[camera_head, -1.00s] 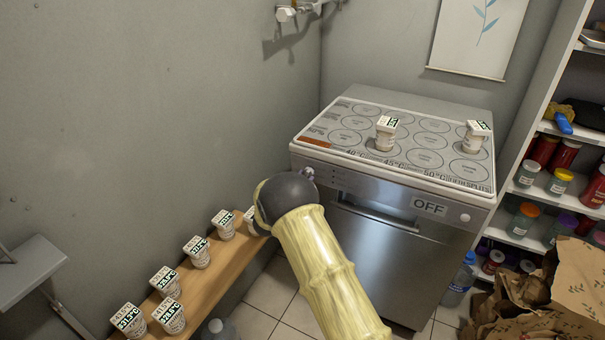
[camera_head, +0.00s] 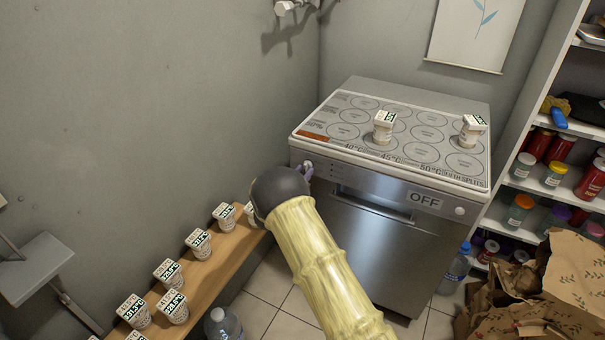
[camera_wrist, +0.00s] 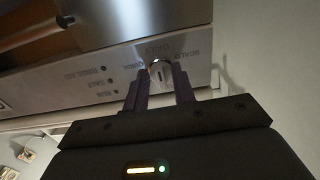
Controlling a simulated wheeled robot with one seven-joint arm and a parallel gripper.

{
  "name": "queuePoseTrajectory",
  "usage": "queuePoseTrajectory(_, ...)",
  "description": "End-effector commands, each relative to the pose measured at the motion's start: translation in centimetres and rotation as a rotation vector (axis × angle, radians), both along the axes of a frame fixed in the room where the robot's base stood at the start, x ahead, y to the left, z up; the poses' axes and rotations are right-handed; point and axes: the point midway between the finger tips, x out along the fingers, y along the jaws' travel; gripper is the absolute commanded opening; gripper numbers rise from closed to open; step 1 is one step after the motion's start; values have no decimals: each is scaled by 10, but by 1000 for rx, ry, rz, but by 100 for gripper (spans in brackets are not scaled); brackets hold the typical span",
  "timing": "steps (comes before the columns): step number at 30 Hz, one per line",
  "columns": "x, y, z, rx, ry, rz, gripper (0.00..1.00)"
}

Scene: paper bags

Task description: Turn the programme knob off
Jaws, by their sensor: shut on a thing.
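The programme knob (camera_wrist: 160,72) is a small round silvery knob on the steel front panel, with lettering around it, in the wrist view. My gripper (camera_wrist: 160,84) has its two dark fingers on either side of the knob and is shut on it. In the head view my gripper (camera_head: 307,170) reaches the upper left corner of the dishwasher front (camera_head: 370,235), and my arm hides part of it. The knob's pointer direction is too small to tell. An OFF label (camera_head: 425,200) sits at the right of the panel.
Two labelled cups (camera_head: 384,127) stand on the machine's marked top. A wooden bench (camera_head: 215,265) with several cups runs along the left wall. Shelves with jars (camera_head: 553,175) and crumpled paper bags (camera_head: 530,290) are at the right. A water bottle (camera_head: 455,270) stands beside the machine.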

Motion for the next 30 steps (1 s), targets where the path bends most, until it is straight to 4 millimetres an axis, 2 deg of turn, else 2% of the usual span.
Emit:
queuePoseTrajectory(1, -1, -1, -3, 0, 6, -2, 3)
queuePoseTrajectory(2, -1, -1, -3, 0, 6, -2, 28)
queuePoseTrajectory(3, -1, -1, -3, 0, 6, -2, 31)
queuePoseTrajectory(12, -1, 0, -1, 1, 2, -1, 31)
queuePoseTrajectory(17, -12, 7, -1, 2, 3, 0, 31)
queuePoseTrajectory(30, -83, 51, -1, 0, 5, 3, 31)
